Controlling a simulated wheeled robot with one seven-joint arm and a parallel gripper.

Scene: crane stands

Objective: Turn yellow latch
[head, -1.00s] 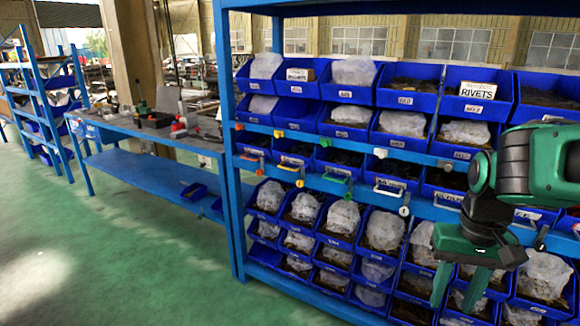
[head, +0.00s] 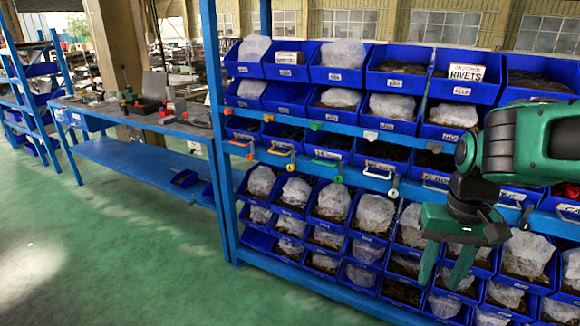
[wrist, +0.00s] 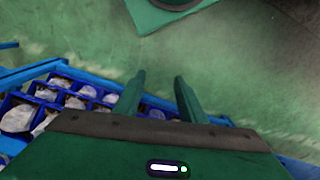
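The blue rack carries a row of coloured latches and handles along its middle rail. The yellow latch seems to be the yellow-orange one (head: 290,166), second from the left, below a handle of like colour; it is small, and its exact turn cannot be told. An orange one (head: 250,156) sits to its left and a green one (head: 338,178) to its right. My gripper (head: 445,274) is at the right, in front of the lower bins and well to the right of the yellow latch. Its fingers point down, apart and empty. The wrist view shows the open fingers (wrist: 160,80) but not the latch.
Blue bins, several with bagged contents, fill the rack (head: 228,200) above and below the rail. A blue workbench (head: 140,122) with tools stands at the left. The green floor (head: 130,240) in front of the bench and rack is clear.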

